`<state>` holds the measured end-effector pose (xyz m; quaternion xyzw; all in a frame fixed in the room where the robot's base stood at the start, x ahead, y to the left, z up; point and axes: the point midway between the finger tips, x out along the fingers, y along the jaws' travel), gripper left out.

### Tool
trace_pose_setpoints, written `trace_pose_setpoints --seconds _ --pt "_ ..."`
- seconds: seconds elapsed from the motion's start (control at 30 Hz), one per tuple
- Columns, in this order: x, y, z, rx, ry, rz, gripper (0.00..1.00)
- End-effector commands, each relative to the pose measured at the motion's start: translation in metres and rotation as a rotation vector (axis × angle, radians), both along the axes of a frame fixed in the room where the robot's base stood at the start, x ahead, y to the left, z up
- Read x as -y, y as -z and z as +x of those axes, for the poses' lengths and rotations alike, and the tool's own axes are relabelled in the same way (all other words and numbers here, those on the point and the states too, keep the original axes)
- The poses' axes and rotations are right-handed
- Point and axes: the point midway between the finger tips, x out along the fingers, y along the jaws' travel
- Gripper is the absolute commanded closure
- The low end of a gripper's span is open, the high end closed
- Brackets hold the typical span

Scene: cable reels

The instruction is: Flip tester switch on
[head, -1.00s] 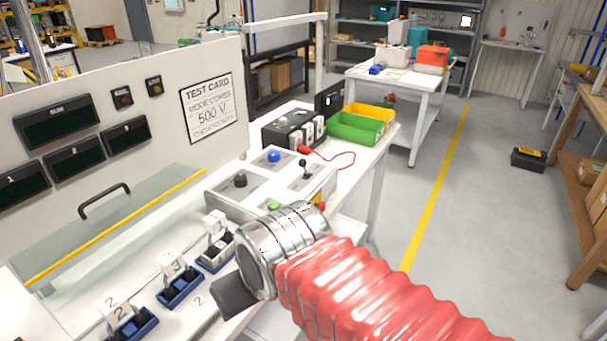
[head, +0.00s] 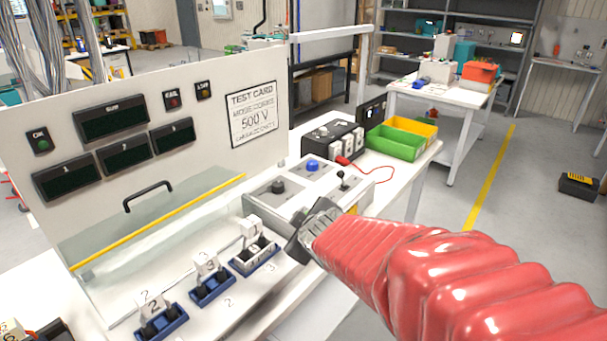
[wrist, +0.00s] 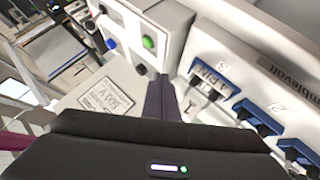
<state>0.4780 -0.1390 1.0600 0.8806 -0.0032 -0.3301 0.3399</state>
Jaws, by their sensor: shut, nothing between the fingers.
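The tester's grey control box (head: 262,203) sits on the white bench, right of the test panel. A black knob (head: 278,187) and blue button (head: 312,165) share the box top. The green button is hidden in the head view but shows in the wrist view (wrist: 149,42). My gripper (head: 300,246) is shut and empty at the near edge of the box. In the wrist view its fingers (wrist: 160,95) point toward the knob (wrist: 141,69).
Several blue cable sockets (head: 212,291) with numbered white tags line the bench front. A clear cover with a black handle (head: 148,196) leans before the panel. Green (head: 395,142) and yellow bins, a black unit (head: 330,143) and a red lead lie behind the box.

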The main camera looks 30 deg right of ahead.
Motion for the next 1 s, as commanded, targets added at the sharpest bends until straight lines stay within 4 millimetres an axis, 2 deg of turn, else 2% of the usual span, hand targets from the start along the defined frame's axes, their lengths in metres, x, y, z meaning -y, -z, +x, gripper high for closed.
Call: trace_pose_setpoints --seconds 0.03,0.1,0.3,0.5,0.77,1.0 --pt "0.016 0.005 0.007 0.011 -0.011 -0.064 1.0" --pt "0.03 0.009 0.017 0.035 -0.046 -0.135 1.0" --pt "0.064 0.022 0.039 0.105 -0.15 -0.334 1.0" --pt "0.094 0.036 0.049 0.178 -0.235 -0.526 1.0" --pt "0.125 0.053 0.046 0.285 -0.306 -0.767 1.0" --pt "0.146 0.064 0.025 0.386 -0.316 -0.973 1.0"
